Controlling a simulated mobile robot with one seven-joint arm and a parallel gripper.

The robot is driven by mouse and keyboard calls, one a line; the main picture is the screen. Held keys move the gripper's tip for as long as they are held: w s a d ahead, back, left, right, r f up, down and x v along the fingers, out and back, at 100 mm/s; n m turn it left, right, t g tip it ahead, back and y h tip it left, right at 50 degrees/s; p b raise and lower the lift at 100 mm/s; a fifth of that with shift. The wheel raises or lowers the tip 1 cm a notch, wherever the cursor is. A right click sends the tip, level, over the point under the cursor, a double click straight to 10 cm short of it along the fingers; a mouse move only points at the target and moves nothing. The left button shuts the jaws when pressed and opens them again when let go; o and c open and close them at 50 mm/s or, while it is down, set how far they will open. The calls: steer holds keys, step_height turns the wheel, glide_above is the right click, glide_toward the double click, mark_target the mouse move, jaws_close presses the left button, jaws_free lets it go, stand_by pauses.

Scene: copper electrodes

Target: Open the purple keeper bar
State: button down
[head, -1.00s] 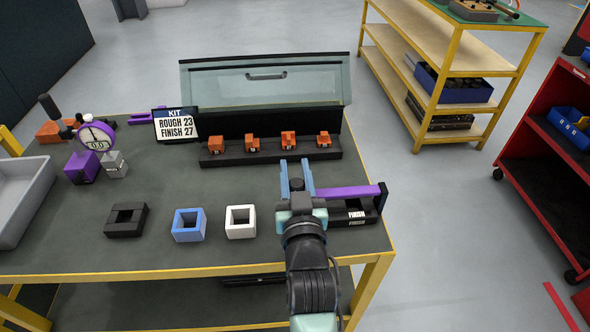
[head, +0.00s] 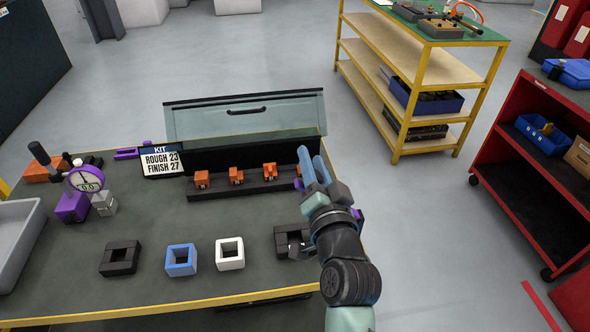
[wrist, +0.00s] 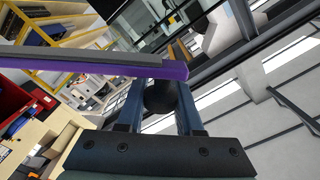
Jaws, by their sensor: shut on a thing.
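The purple keeper bar (head: 357,215) is mostly hidden behind my gripper in the head view. A small purple bit shows left of the fingers and another right of the wrist. In the wrist view the bar (wrist: 130,68) runs across the upper left, with a grey strip on top and its end by the fingertips. A round black knob (wrist: 160,97) sits between the two blue fingers, and my gripper (wrist: 160,90) is shut on it. In the head view my gripper (head: 313,160) is over the table's right end. The black finish tray (head: 286,240) is partly hidden by my arm.
A black rack (head: 245,191) with several orange blocks stands behind, before a clear-lidded case (head: 245,118). White (head: 230,254), blue (head: 181,261) and black (head: 119,259) square frames stand left of the finish tray. A dial gauge (head: 85,180) is at far left.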

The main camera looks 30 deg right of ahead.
steer(key=s+d+m, duration=0.2)
steer(key=d+m, duration=0.4)
steer(key=d, duration=0.3)
steer(key=s+d+r+m, duration=0.1)
steer(key=s+d+m, duration=0.2)
steer(key=d+m, duration=0.4)
steer(key=shift+d+p, duration=0.3)
steer(key=shift+d, duration=0.6)
steer(key=shift+s, duration=0.1)
steer(key=c, duration=0.5)
jaws_free()
steer(key=shift+c, duration=0.2)
steer(key=b+v, duration=0.1)
steer(key=v, duration=1.2)
